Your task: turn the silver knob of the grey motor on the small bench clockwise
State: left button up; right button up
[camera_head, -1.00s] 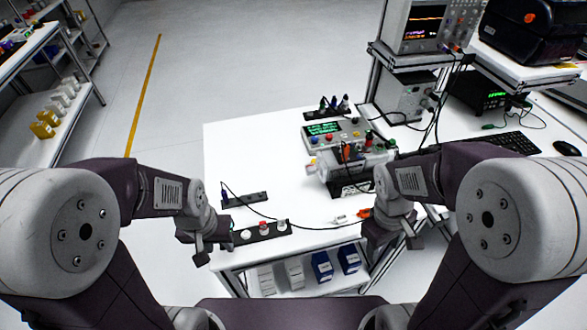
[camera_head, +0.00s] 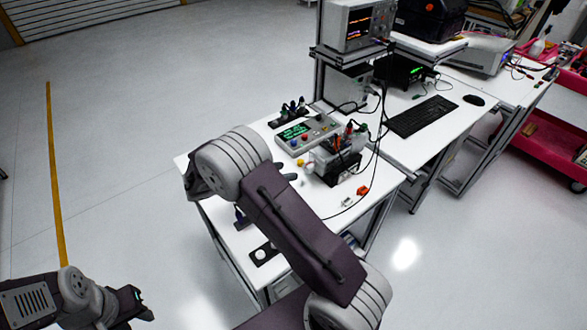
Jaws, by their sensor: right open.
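The grey motor (camera_head: 326,154) sits on a black block on the white small bench (camera_head: 379,190), with wires rising from its top. I cannot make out its silver knob clearly at this size. My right arm reaches across the bench from the lower right, and its bent joint hides part of the bench's left side. My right gripper (camera_head: 287,173) shows just past the arm, left of the motor and apart from it, open and partly hidden. My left gripper (camera_head: 134,303) is low at the left, off the bench, seen too poorly to judge its jaws.
A black strip with a white button (camera_head: 263,254) is at the front edge. A keyboard (camera_head: 420,116) lies on the desk at right.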

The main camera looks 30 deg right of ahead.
aim_at(307, 171)
jog(key=x, duration=0.9)
jog(key=shift+d+p, duration=0.1)
jog(key=shift+p, duration=0.25)
pick_arm(q)
jog(key=shift+r, duration=0.35)
pick_arm(e)
jog(key=shift+r, duration=0.1)
pick_arm(q)
jog(key=shift+a, duration=0.1)
